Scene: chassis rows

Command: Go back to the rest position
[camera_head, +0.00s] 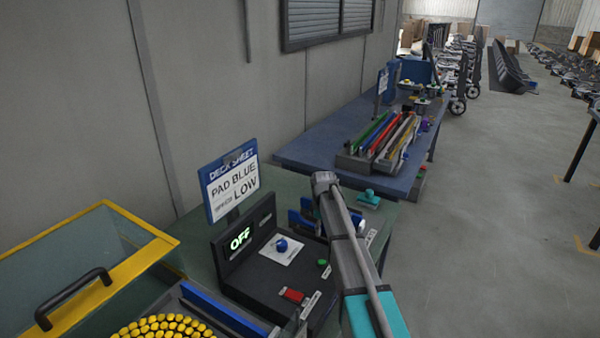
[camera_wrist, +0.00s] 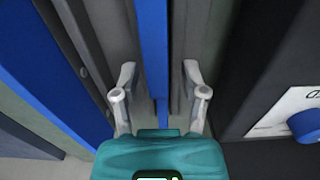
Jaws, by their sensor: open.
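My gripper (camera_wrist: 160,92) is open, its two pale fingers spread apart in the wrist view. A blue strip (camera_wrist: 152,45) shows between and beyond the fingers; I cannot tell whether they touch it. Nothing is gripped. My arm (camera_head: 350,250) rises from the lower right in the head view, and the gripper cannot be made out there. A dark console (camera_head: 265,285) stands beside the arm, with a lit OFF display, a blue knob (camera_head: 282,245), a green button and a red switch. The knob also shows at right in the wrist view (camera_wrist: 308,125).
A sign (camera_head: 232,183) reads PAD BLUE, LOW. A yellow-rimmed bin (camera_head: 140,262) and many yellow-topped pieces (camera_head: 165,328) are at lower left. A blue table (camera_head: 300,150) with coloured bars stands behind. Open floor (camera_head: 490,230) lies right; a wall is at left.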

